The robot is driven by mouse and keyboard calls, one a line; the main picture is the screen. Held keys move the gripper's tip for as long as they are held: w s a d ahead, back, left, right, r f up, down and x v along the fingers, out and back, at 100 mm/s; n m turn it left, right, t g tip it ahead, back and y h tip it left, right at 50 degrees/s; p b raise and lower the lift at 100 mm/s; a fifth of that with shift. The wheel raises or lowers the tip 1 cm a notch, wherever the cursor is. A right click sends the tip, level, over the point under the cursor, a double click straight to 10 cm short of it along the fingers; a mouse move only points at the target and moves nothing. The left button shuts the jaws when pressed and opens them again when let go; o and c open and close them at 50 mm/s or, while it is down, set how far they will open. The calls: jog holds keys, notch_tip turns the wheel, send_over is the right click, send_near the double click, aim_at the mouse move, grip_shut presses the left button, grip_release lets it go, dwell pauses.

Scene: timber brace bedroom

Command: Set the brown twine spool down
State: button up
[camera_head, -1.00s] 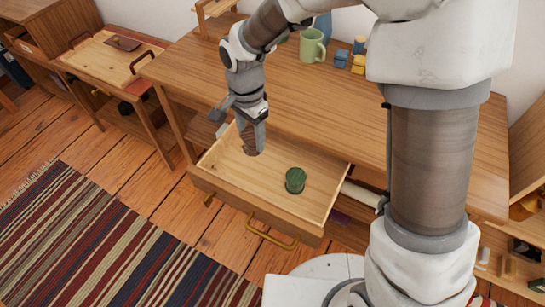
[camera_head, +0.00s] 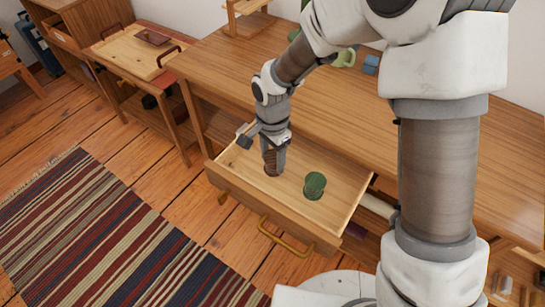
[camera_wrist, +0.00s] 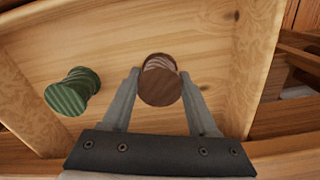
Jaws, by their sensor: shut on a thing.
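The brown twine spool (camera_wrist: 160,82) is between my gripper's fingers in the wrist view, and my gripper (camera_wrist: 160,92) is shut on it. In the head view the spool (camera_head: 271,166) shows below my gripper (camera_head: 272,152), over the left part of the open drawer (camera_head: 240,165). I cannot tell whether the spool touches the drawer's floor. A green twine spool (camera_head: 314,186) stands in the drawer to the right of the brown one. It also shows at the left in the wrist view (camera_wrist: 72,92).
The wooden desk (camera_head: 330,110) is above and behind the drawer. A green mug (camera_head: 344,58) and blue blocks (camera_head: 371,64) are on it. A side table with a wooden tray (camera_head: 130,55) is at the left. A striped rug (camera_head: 120,240) lies in front. The drawer floor around the spools is clear.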

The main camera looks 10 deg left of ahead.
aim_at(272, 157)
jog(key=o, duration=1.4)
jog(key=shift+c, duration=0.2)
notch_tip(272, 157, up, 12)
jog(key=p, duration=0.4)
jog(key=d+r+n+t, duration=0.2)
jog(key=d+r, duration=0.6)
jog(key=s+d+r+n+t, duration=0.1)
jog(key=s+d+r+n, duration=0.1)
jog(key=s+d+r, duration=0.2)
jog(key=s+d+r+n+t, duration=0.2)
jog(key=s+d+r, duration=0.3)
jog(key=s+d, duration=0.4)
jog(key=d+n, duration=0.1)
jog(key=d, duration=0.1)
jog(key=shift+s+d+t, duration=0.3)
jog(key=shift+s+d, duration=0.05)
jog(key=shift+s, duration=0.1)
